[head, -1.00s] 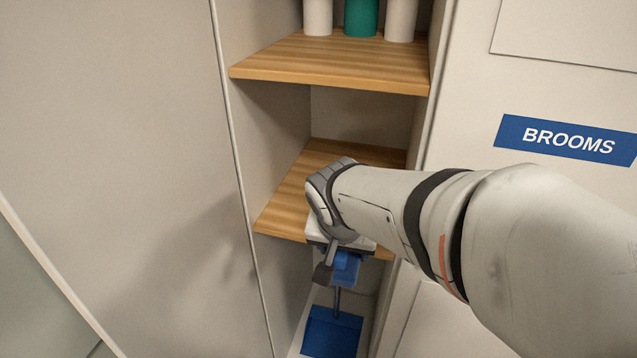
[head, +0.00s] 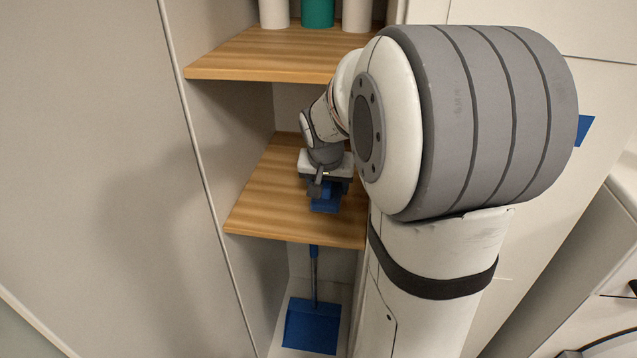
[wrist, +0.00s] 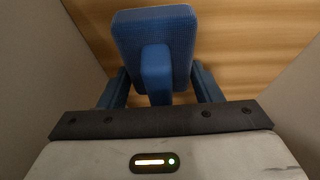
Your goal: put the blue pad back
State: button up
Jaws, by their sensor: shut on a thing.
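The blue pad (head: 325,205) is at my gripper (head: 324,188), over the wooden middle shelf (head: 262,205) of the narrow closet in the head view. In the wrist view the ribbed blue pad (wrist: 155,32) shows with its block-like grip (wrist: 156,75) between the fingers of my gripper (wrist: 160,88). My gripper is shut on this pad. Wood shelf surface lies behind the pad in the wrist view. I cannot tell whether the pad touches the shelf. My arm hides the shelf's right part.
The upper shelf (head: 260,60) holds white containers (head: 274,12) and a teal one (head: 317,12). A blue dustpan (head: 311,326) with a long handle stands below. Closet walls close in on both sides. The middle shelf's left and front are clear.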

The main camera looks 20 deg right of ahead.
aim_at(328, 195)
jog(key=shift+w+d, duration=0.2)
jog(key=shift+w, duration=0.1)
jog(key=shift+w+f, duration=0.1)
jog(key=shift+f, duration=1.65)
jog(key=shift+f, duration=0.15)
jog(key=o, duration=0.9)
jog(key=shift+o, duration=0.2)
